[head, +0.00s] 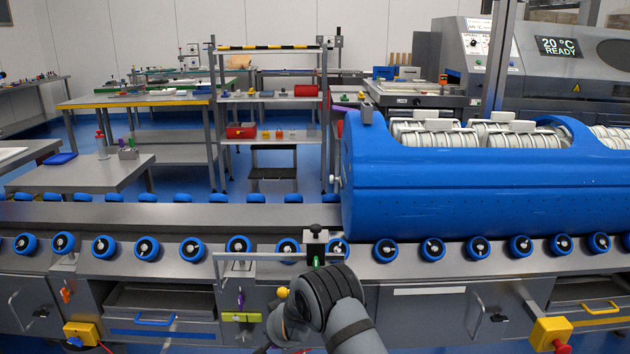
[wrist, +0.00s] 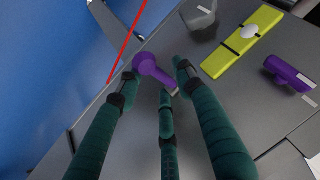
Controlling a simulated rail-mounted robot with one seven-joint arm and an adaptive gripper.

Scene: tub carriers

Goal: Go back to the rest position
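My gripper (wrist: 157,82) shows in the wrist view with three dark green fingers spread apart. A purple round-headed piece (wrist: 152,68) with a short stem lies between and just beyond the fingertips. The fingers do not visibly close on it; whether any fingertip touches it I cannot tell. In the head view my arm comes up from the bottom centre in front of the roller conveyor (head: 210,216), and the fingers cannot be made out there.
In the wrist view a yellow-green bar (wrist: 230,57) and a purple cylinder (wrist: 287,73) are on the grey surface right of the fingers. In the head view a large blue tub carrier (head: 480,190) stands on the conveyor at right. The conveyor's left part is clear.

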